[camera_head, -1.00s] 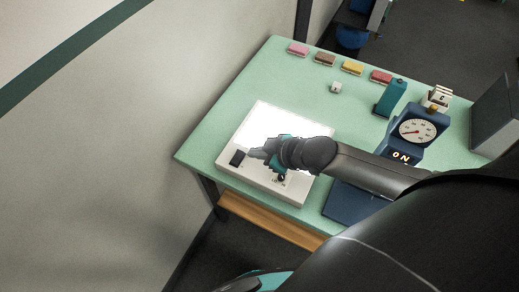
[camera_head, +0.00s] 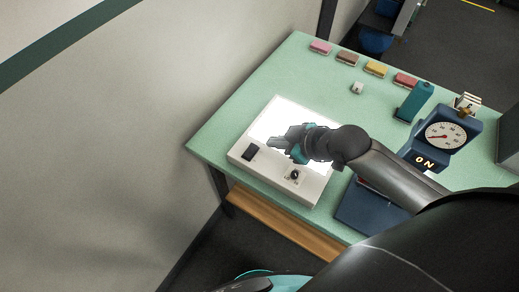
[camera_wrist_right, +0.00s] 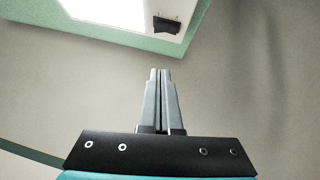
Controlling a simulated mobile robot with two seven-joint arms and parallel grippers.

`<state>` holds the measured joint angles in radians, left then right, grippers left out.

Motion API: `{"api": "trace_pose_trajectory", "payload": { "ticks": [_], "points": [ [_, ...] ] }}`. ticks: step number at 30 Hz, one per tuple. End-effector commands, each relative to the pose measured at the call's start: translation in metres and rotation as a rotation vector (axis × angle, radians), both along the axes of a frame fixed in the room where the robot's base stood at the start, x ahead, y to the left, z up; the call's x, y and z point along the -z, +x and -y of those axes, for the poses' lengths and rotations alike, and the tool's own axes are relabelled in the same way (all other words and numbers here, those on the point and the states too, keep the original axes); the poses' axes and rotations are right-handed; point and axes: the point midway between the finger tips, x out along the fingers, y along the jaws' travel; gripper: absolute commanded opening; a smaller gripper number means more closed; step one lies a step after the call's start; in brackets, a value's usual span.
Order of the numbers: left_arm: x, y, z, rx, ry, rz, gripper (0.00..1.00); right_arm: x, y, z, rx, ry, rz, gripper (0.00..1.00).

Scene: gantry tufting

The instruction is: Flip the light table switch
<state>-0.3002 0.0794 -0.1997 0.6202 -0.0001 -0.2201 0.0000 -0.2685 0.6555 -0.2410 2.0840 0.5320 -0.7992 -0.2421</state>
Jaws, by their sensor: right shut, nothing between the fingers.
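The light table (camera_head: 272,183) is a white box on the green table, and its top panel (camera_head: 285,115) glows bright white. A black rocker switch (camera_head: 250,152) sits at the left of its front strip, and a dark round knob (camera_head: 294,174) sits to the right. My right gripper (camera_head: 280,141) is shut and empty, above the light table, a little right of the switch. In the right wrist view the shut fingers (camera_wrist_right: 159,75) point toward the wall, with the switch (camera_wrist_right: 166,25) above them, apart from it.
Several coloured blocks (camera_head: 348,58) line the back edge of the green table (camera_head: 225,135). A teal device (camera_head: 415,101), a blue dial gauge (camera_head: 446,135) and a blue plate (camera_head: 366,207) stand to the right. A plain wall (camera_head: 100,150) is at the left.

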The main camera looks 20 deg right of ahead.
Motion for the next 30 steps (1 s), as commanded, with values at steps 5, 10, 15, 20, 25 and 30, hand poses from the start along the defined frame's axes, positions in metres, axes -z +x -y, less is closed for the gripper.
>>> {"api": "trace_pose_trajectory", "payload": {
  "ticks": [5, 10, 15, 20, 25, 30],
  "points": [
    [0.011, 0.000, 0.000, 0.000, 0.000, 0.001, 0.34, 0.000, -0.001, 0.004, -0.004, 0.000, 0.000, 0.00],
    [0.009, 0.001, 0.000, 0.000, 0.000, 0.001, 0.34, -0.001, -0.001, 0.004, -0.006, -0.001, 0.000, 0.00],
    [0.009, 0.001, 0.000, 0.000, 0.000, 0.001, 0.34, -0.001, -0.001, 0.004, -0.006, -0.001, 0.001, 0.00],
    [0.010, 0.001, 0.000, 0.000, 0.000, 0.001, 0.34, 0.004, 0.005, 0.002, -0.004, 0.000, 0.002, 0.00],
    [0.012, 0.001, 0.000, 0.000, 0.000, 0.001, 0.34, 0.020, 0.020, -0.007, -0.003, 0.001, 0.002, 0.00],
    [0.014, 0.001, 0.000, 0.000, 0.000, 0.001, 0.34, 0.040, 0.037, -0.016, -0.003, 0.002, 0.000, 0.00]
  ]
}}
